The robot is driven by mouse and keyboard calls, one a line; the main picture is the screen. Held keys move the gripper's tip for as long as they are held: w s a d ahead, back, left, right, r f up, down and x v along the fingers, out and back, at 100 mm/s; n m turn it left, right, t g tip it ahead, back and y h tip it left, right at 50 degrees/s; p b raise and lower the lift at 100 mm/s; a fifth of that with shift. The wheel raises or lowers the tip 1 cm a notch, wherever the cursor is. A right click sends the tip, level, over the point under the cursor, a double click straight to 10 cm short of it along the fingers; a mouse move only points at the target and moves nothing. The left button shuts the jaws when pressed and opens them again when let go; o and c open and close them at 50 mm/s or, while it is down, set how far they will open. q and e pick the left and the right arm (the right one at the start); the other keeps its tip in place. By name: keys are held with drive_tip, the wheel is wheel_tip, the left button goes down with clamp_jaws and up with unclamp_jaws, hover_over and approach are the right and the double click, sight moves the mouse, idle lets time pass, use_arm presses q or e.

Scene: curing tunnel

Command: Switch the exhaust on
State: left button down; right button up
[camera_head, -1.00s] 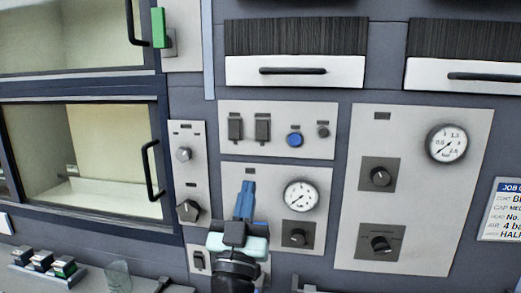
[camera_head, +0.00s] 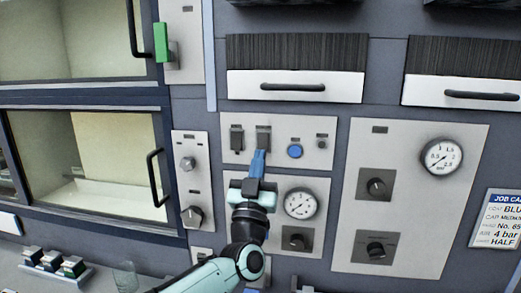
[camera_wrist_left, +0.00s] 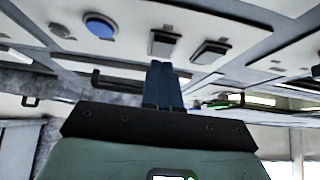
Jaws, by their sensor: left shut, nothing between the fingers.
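A light panel (camera_head: 312,125) carries two dark rocker switches, a left one (camera_head: 237,138) and a right one (camera_head: 263,132), beside a blue round button (camera_head: 295,151). Their labels are too small to read, so I cannot tell which is the exhaust. My left gripper (camera_head: 259,153) is shut and empty, its blue fingers pointing up at the lower end of the right switch. In the left wrist view its fingertips (camera_wrist_left: 161,66) lie close to the switch nearest the blue button (camera_wrist_left: 100,26); contact cannot be told. My right gripper is not in view.
Below is a panel with a gauge (camera_head: 300,204) and a dark knob (camera_head: 296,239). A panel with two knobs and a gauge (camera_head: 441,157) is at the right. An oven door handle (camera_head: 157,178) and a narrow knob panel (camera_head: 190,165) are left. A drawer handle (camera_head: 292,87) is above.

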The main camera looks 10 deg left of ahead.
use_arm(q)
drive_tip(key=shift+w+f+p, duration=0.15)
drive_tip(key=shift+w+p, duration=0.15)
drive_tip(key=shift+w, duration=0.7)
drive_tip(key=shift+w+f, duration=0.15)
drive_tip(key=shift+w, duration=0.15)
drive_tip(key=shift+a, duration=0.1)
